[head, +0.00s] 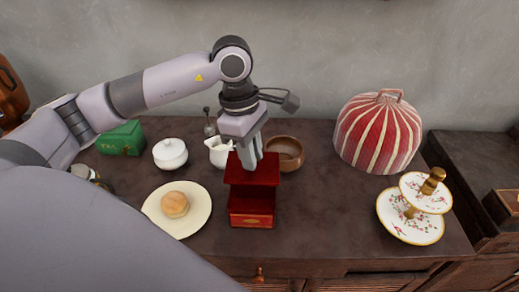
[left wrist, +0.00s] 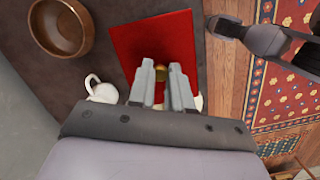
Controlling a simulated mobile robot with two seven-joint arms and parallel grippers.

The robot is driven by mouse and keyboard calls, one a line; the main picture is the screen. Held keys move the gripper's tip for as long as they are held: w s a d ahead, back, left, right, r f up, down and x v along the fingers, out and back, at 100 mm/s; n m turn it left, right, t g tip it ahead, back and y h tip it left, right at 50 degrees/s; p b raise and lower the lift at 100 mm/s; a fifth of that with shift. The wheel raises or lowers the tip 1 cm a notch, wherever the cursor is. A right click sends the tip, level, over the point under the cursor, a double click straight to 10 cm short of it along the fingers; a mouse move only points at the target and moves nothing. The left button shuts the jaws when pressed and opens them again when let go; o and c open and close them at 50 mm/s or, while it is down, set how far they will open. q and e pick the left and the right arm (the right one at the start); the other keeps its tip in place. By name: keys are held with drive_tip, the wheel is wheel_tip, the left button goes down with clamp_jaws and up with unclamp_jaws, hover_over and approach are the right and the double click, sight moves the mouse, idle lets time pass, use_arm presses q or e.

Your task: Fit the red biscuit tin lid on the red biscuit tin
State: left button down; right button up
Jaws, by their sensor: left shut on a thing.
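The red biscuit tin lid (head: 252,173) hangs from my left gripper (head: 249,162), over the back part of the red biscuit tin (head: 252,221). In the left wrist view the lid (left wrist: 150,40) is a flat red panel with a small gold knob (left wrist: 161,72) between the fingers of my left gripper (left wrist: 161,88), which is shut on it. The tin stands on the dark sideboard with its gold label facing front. Its front part shows below the lid; the lid hides its back. The lid looks apart from the tin.
A plate with a bun (head: 150,213) lies left of the tin. A white sugar bowl (head: 170,155), white jug (head: 219,152) and brown bowl (head: 290,163) stand behind. A striped cosy (head: 377,135) and tiered cake stand (head: 412,230) are at right. The sideboard between is clear.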

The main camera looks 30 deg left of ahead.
sight(251, 173)
use_arm(q)
drive_tip(key=shift+a+f, duration=0.1)
drive_tip(key=shift+f, duration=0.05)
wheel_tip(251, 173, down, 6)
drive_tip(key=b, duration=0.4)
drive_tip(key=shift+f+b, duration=0.65)
drive_tip(key=shift+b, duration=0.05)
drive_tip(key=shift+f, duration=0.1)
idle(0.5)
drive_tip(key=shift+b, duration=0.5)
idle(0.4)
drive_tip(key=shift+f, duration=0.15)
